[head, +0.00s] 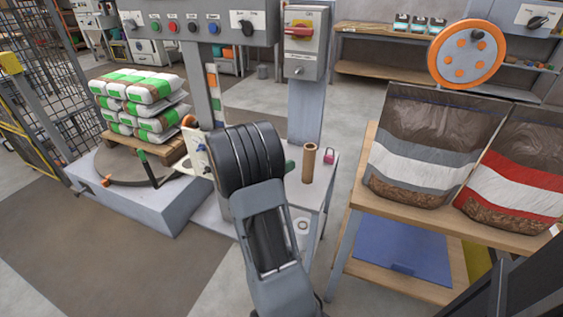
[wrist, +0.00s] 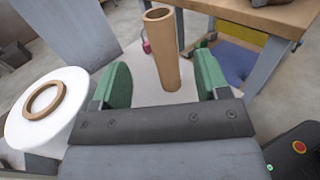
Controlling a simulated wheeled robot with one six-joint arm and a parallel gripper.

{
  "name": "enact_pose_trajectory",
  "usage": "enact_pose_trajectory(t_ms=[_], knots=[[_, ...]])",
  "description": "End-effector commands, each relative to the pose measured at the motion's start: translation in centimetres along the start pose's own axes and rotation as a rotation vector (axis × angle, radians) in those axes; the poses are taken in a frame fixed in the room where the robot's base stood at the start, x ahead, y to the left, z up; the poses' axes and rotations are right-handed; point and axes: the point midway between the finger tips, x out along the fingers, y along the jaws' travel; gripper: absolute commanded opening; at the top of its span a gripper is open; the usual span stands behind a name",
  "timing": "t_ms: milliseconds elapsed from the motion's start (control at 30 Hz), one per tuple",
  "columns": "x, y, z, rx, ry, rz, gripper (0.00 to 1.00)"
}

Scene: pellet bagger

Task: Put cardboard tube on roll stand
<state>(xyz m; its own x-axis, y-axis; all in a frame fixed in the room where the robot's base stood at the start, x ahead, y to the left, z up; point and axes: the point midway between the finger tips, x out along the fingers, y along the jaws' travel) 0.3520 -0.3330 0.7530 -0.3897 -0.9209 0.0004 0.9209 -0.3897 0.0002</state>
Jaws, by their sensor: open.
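The brown cardboard tube (head: 308,163) stands upright on a grey surface, just right of my arm. In the wrist view the tube (wrist: 163,50) rises beyond and between the green fingers of my gripper (wrist: 163,82). The gripper is open and empty, and I see no contact with the tube. In the head view my arm hides most of the gripper. A white disc (wrist: 68,84) with a brown ring on it lies left of the gripper in the wrist view. I cannot tell for certain which part is the roll stand.
A wooden table (head: 372,167) with filled bags (head: 427,150) stands at the right. A small pink object (head: 329,155) sits beside the tube. A grey post (head: 307,115) with a switch box rises behind. Stacked bags (head: 140,105) are at the left.

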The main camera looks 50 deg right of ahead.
Motion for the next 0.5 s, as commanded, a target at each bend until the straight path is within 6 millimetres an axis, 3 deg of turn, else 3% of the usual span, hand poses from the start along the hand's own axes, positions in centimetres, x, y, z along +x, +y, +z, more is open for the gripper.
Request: enact_pose_trajectory(t_ms=[167,300,367,500], knots=[[-0.6,-0.1,0.0,0.002,0.003,-0.001,0.68],[-1.7,-1.2,0.1,0.069,0.084,-0.021,0.68],[-2.9,-2.4,0.0,0.140,0.172,-0.042,0.68],[-8.0,-6.5,-1.0,0.396,0.501,-0.139,0.68]])
